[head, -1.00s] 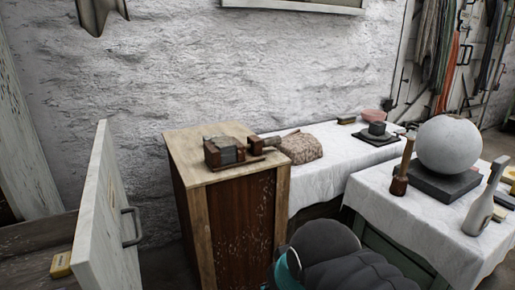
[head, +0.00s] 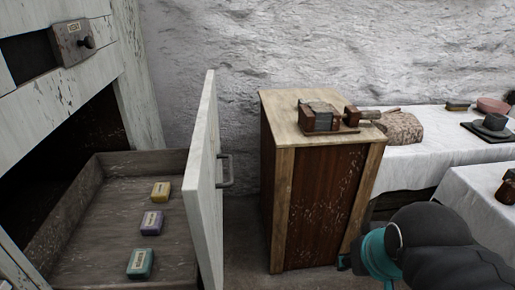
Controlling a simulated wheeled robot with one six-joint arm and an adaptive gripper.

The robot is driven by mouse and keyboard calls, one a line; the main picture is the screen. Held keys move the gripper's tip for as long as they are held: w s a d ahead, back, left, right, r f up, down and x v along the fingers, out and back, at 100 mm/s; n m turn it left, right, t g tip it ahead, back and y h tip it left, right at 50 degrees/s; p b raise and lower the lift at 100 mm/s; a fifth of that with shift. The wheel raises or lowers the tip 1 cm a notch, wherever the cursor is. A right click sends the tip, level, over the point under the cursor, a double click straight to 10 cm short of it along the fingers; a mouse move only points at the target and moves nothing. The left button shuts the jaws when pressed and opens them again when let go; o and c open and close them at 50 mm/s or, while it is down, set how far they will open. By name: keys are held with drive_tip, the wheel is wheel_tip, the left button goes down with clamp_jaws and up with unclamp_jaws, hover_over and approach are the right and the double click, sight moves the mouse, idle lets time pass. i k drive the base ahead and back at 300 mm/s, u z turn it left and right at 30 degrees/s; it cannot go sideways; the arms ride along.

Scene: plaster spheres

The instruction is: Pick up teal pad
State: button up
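The teal pad (head: 140,263) is a small block with a pale label on top. It lies on the floor of an open wooden drawer (head: 108,224) at the lower left of the head view, near the drawer's front end. A purple pad (head: 152,222) and a yellow pad (head: 161,191) lie in a row behind it, apart from it. My arm shows at the lower right, dark with a teal ring, well to the right of the drawer. My gripper's fingertips are not in view.
The drawer's tall white front panel (head: 203,190) with a metal handle stands between the pads and my arm. A wooden cabinet (head: 322,200) with a small vise-like tool (head: 322,117) stands right of it. Cloth-covered tables (head: 440,150) are at the right.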

sight(139, 266)
drive_tip(key=u, duration=0.75)
drive_tip(key=k, duration=0.5)
drive_tip(key=u, duration=0.9)
drive_tip(key=i, duration=0.4)
drive_tip(key=z, duration=0.15)
